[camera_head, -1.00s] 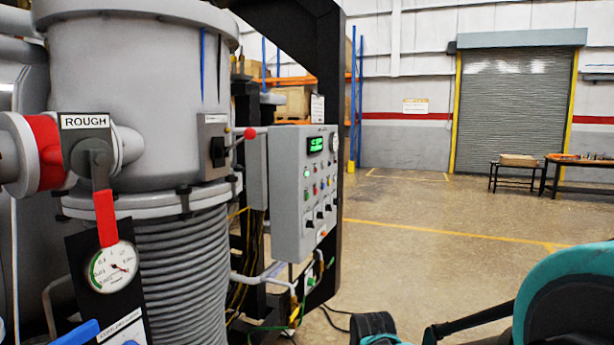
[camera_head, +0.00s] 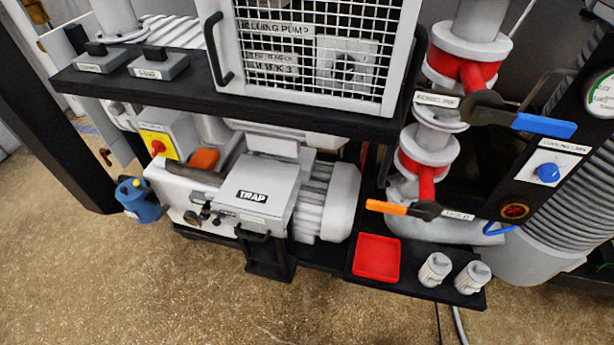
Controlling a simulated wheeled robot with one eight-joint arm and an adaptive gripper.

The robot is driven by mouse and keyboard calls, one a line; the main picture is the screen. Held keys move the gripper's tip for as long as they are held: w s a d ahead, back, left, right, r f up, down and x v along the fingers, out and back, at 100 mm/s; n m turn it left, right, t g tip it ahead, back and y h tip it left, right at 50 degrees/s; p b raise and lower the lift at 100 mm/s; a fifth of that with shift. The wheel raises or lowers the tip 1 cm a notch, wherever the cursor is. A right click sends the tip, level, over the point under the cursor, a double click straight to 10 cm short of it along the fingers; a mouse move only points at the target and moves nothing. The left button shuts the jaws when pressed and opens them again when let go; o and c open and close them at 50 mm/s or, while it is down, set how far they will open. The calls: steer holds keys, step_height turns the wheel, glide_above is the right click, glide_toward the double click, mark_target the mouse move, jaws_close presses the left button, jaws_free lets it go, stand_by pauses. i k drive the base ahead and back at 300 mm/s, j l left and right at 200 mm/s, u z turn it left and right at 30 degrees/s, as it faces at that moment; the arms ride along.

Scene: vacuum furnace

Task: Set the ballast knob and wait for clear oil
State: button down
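A pale pump (camera_head: 325,200) sits low on the black frame, with a grey box labelled TRAP (camera_head: 252,195) on its front. Small dark knobs (camera_head: 200,214) show at the left of the TRAP box. An orange part (camera_head: 204,159) sits on top of the pump's left end. I cannot tell which of these is the ballast knob. No oil window can be made out, so the oil's state does not show. My gripper is not in view.
A black shelf (camera_head: 330,122) with a mesh-fronted unit (camera_head: 310,60) overhangs the pump. A yellow switch box with a red knob (camera_head: 158,146), blue canister (camera_head: 138,200), red tray (camera_head: 377,258), orange-handled valve (camera_head: 387,208) and blue-handled valve (camera_head: 543,125) surround it. Floor in front is clear.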

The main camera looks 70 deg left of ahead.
mark_target(205, 217)
steer(key=u, duration=3.6)
